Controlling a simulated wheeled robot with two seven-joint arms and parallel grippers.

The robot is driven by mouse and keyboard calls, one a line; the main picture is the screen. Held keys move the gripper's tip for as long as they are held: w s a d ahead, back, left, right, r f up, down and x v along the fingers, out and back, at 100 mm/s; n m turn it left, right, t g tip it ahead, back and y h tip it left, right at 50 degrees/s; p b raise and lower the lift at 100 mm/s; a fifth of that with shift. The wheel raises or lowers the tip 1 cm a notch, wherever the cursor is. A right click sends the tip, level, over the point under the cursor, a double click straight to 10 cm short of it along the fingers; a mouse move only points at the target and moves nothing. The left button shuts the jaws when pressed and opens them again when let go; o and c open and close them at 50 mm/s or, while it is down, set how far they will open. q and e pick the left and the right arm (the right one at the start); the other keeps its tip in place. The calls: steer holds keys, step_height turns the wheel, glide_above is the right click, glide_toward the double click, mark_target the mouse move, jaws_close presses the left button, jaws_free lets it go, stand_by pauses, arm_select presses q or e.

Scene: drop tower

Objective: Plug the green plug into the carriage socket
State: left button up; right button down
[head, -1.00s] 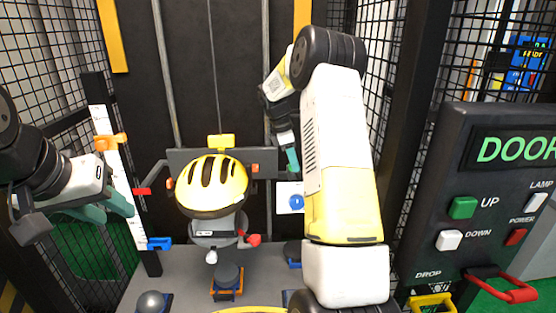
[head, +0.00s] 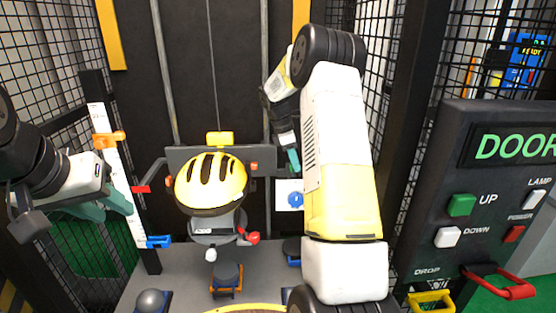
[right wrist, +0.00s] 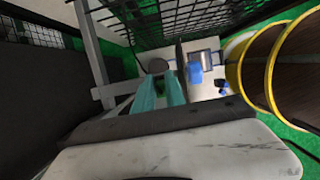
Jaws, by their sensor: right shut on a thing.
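My right arm rises through the middle of the head view, and its gripper (head: 293,160) points down beside the carriage. Its teal fingers also show in the right wrist view (right wrist: 160,91), close together. The green plug cannot be told apart from the teal fingers in either view. The carriage (head: 180,158) is a dark plate carrying a yellow-helmeted dummy (head: 211,180). I cannot make out its socket for certain. A white plate with a blue round part (head: 295,199) is just below my right fingertips. My left gripper (head: 103,207) hangs at the left, near the white scale; its finger gap is unclear.
A control panel (head: 490,222) with UP and DOWN buttons stands at the right. A white scale (head: 117,178) with orange and blue markers is at the left. Several dark pads lie on the grey floor below the carriage. Mesh walls close in both sides.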

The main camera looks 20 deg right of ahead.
steer(key=shift+f, duration=0.25)
steer(key=shift+d+f+y, duration=0.15)
steer(key=shift+f+y, duration=0.1)
steer(key=shift+f, duration=0.35)
steer(key=shift+d+f+y, duration=0.15)
steer(key=shift+f+y, duration=0.1)
steer(key=shift+f, duration=0.3)
steer(key=shift+f, duration=0.2)
steer(key=c, duration=1.3)
jaws_free()
steer(key=shift+v, duration=3.85)
steer(key=shift+s+r, duration=0.1)
steer(key=shift+s, duration=0.05)
